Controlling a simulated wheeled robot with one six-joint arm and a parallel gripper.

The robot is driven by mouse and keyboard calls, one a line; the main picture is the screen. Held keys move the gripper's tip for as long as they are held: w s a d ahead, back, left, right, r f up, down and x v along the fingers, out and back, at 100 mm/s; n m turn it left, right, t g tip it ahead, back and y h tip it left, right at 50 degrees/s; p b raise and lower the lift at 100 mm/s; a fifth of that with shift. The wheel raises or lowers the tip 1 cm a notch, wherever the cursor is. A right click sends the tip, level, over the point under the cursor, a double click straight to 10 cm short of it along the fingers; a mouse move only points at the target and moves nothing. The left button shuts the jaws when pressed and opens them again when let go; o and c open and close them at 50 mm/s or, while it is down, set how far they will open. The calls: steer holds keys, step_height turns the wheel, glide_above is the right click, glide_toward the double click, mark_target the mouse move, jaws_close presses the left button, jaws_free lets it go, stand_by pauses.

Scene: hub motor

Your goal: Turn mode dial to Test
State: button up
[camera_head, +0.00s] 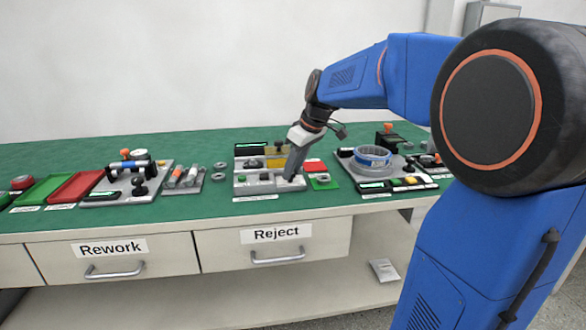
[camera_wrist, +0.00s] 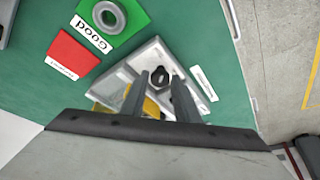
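A black round knob (camera_wrist: 160,77), which looks like the mode dial, sits on a light grey fixture (camera_wrist: 152,52) in the wrist view. My gripper (camera_wrist: 160,82) points down at it, its two fingers apart with the knob showing between the tips. I cannot tell whether the fingers touch the knob. The dial's marks and setting are not readable. In the head view, my gripper (camera_head: 291,176) is over the right front of the grey fixture (camera_head: 254,187) and hides the knob.
Right of the fixture in the head view are a green pad (camera_head: 333,184) with a metal ring and a red pad (camera_head: 315,165). A blue ring part (camera_head: 373,156) stands on a station further right. Drawers marked Rework (camera_head: 113,248) and Reject (camera_head: 276,234) are below.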

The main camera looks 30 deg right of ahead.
steer(key=shift+o, duration=1.1)
steer(key=v, duration=1.7)
steer(key=shift+r, duration=0.15)
steer(key=shift+s, duration=0.15)
steer(key=s+a+f+m+h, duration=0.1)
steer(key=s+a+f+m, duration=0.2)
steer(key=s+f, duration=1)
steer(key=s+a+f+m+t+h, duration=0.1)
steer(key=s+a+f+m, duration=0.2)
steer(key=s+f, duration=0.9)
step_height(320, 180, down, 2)
steer(key=a, duration=0.3)
steer(key=shift+s, duration=0.4)
